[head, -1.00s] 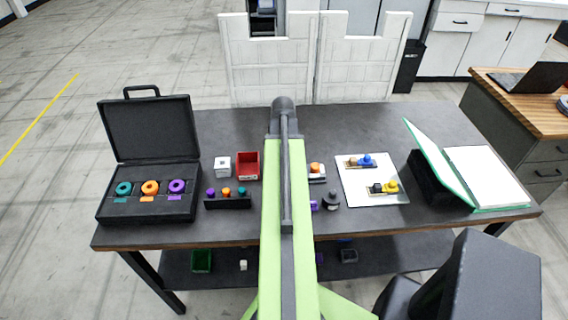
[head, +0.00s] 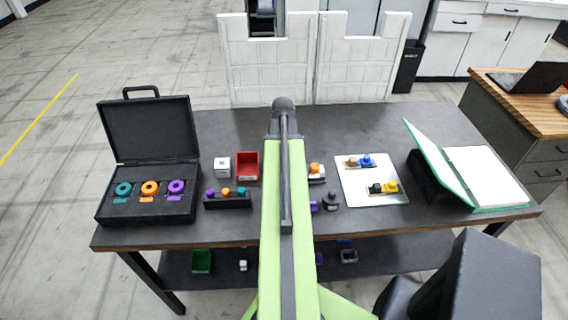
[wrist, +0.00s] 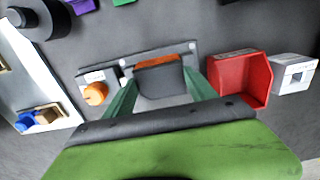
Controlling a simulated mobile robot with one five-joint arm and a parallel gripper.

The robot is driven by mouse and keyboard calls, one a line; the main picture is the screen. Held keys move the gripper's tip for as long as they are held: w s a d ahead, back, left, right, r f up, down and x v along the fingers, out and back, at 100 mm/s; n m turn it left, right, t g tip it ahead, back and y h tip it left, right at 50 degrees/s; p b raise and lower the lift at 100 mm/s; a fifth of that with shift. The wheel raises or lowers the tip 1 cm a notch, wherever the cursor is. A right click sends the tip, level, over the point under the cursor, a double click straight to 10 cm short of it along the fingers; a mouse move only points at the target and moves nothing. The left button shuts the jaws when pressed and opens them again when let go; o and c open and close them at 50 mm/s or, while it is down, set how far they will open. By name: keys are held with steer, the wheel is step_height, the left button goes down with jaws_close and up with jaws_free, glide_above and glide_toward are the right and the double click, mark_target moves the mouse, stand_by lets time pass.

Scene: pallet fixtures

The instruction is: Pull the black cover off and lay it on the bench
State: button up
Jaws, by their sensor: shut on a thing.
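The black cover (wrist: 163,82) is between the green fingers of my gripper (wrist: 159,78) in the wrist view, and the gripper is shut on it. An orange strip (wrist: 157,61) shows along its far edge. A grey fixture plate (wrist: 178,51) lies right behind and around it, with an orange knob (wrist: 95,93) at its left end. I cannot tell whether the cover is clear of the plate. In the head view my arm hides the gripper and the cover; only the fixture's orange-knob end (head: 315,172) shows.
On the bench (head: 240,120), a red bin (wrist: 238,80) and white cube (wrist: 294,73) stand right of the gripper in the wrist view. A black round piece (head: 331,200) and white board (head: 360,195) are on the other side. The bench's back left is clear.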

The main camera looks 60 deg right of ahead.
steer(key=c, duration=0.5)
steer(key=shift+w+r, duration=0.1)
steer(key=shift+r, duration=0.1)
steer(key=shift+r+p, duration=0.1)
steer(key=shift+p, duration=0.25)
jaws_close()
steer(key=shift+r, duration=0.1)
steer(key=shift+r+p, duration=2.45)
steer(key=shift+p, duration=0.05)
